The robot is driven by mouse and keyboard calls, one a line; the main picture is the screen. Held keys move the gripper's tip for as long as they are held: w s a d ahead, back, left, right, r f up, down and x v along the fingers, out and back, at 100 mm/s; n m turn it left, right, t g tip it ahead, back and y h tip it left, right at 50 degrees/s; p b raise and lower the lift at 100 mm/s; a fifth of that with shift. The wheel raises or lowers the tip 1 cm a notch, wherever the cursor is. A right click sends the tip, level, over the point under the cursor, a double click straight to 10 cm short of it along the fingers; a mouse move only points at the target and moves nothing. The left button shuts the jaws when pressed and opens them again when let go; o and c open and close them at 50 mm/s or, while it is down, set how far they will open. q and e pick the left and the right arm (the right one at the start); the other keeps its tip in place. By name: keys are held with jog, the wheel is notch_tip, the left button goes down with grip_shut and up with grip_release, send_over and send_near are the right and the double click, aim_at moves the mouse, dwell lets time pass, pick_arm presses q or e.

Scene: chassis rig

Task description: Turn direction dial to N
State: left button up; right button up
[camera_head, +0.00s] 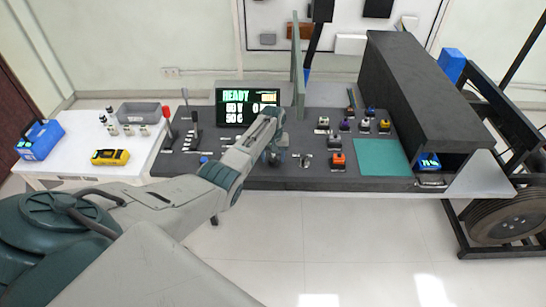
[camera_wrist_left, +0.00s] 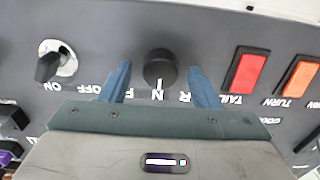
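The direction dial (camera_wrist_left: 159,66) is a round black knob on the dark panel, in the upper middle of the left wrist view. Letters F, N and R stand along its near side, with a small white mark between dial and N; I cannot tell whether that mark belongs to the dial. My left gripper (camera_wrist_left: 160,70) is open, its two blue fingers on either side of the dial with gaps visible. In the head view my left gripper (camera_head: 272,150) reaches down over the console, and the dial is hidden there or too small to tell. My right gripper is not in view.
An ON/OFF switch (camera_wrist_left: 55,64) sits left of the dial; red (camera_wrist_left: 244,72) and orange (camera_wrist_left: 299,77) buttons sit to its right. The console also carries a lit READY screen (camera_head: 247,103), levers, several coloured buttons and a green pad (camera_head: 381,157).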

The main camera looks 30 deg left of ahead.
aim_at(273, 159)
pick_arm(q)
notch_tip(273, 159, up, 11)
jog(key=b, duration=0.2)
dwell(0.5)
jog(key=shift+f, duration=0.15)
